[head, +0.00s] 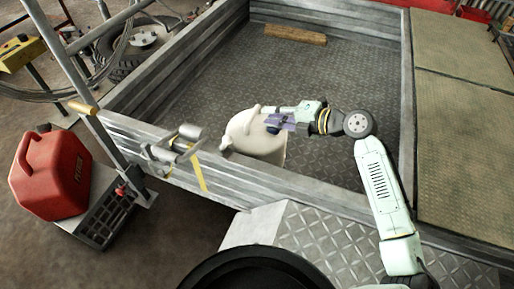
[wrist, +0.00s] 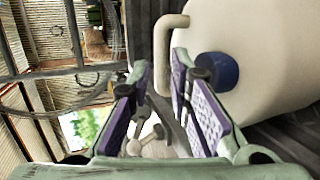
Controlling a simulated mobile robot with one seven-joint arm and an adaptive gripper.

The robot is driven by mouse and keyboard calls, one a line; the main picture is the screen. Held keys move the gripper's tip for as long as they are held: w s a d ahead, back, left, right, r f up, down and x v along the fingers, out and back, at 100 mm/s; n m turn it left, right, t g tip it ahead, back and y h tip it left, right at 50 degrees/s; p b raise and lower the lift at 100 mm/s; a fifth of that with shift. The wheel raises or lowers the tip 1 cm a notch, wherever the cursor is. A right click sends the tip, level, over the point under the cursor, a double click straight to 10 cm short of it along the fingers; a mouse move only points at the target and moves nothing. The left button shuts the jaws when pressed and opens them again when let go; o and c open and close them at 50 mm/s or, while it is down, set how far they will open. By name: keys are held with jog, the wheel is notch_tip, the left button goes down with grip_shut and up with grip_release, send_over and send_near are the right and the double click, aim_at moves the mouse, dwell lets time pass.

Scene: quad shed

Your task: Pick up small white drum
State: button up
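The small white drum (head: 262,145) stands inside the trailer bed near its near side wall. It has a raised handle on top, and in the wrist view the drum (wrist: 270,50) fills the upper right, with a blue cap (wrist: 216,72) and the white handle (wrist: 164,55). My gripper (head: 281,121) is at the drum's top, reaching in from the right. In the wrist view my gripper (wrist: 160,66) is open, and the handle shows between its purple-padded fingers. I cannot tell whether either finger touches it.
The trailer's metal side wall (head: 235,181) runs close by the drum. A wooden block (head: 295,34) lies at the back of the bed; the floor between is clear. A red fuel can (head: 52,174) stands outside at the left.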

aim_at(255, 115)
jog(key=p+x, duration=0.1)
jog(key=x, duration=0.1)
jog(key=p+x, duration=0.1)
jog(key=x, duration=0.1)
jog(key=shift+s+a, duration=0.2)
jog(key=shift+a, duration=0.2)
jog(key=shift+w+a+f, duration=0.2)
jog(key=shift+f, duration=0.1)
jog(key=shift+c, duration=0.2)
grip_shut()
jog(key=shift+r, duration=0.1)
